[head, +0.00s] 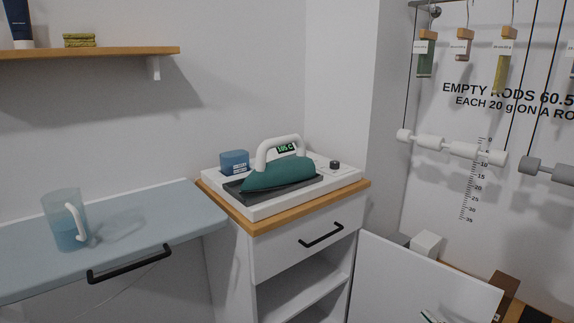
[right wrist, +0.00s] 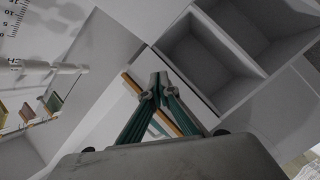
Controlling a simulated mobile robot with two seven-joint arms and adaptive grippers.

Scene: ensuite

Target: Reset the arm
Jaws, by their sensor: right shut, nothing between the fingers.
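My right gripper (right wrist: 159,85) is in the right wrist view, its two teal fingers drawn together at the tips with nothing between them. In the head view only a small green and white bit of it (head: 432,316) shows at the bottom edge, in front of a white panel. My left gripper and arm do not show in either view.
A teal iron (head: 277,174) stands on a white station on a wood-edged cabinet (head: 290,250). A cup (head: 65,220) stands on the blue counter (head: 130,222). White rods (head: 450,147) hang at right. Open compartments (right wrist: 213,62) show in the wrist view.

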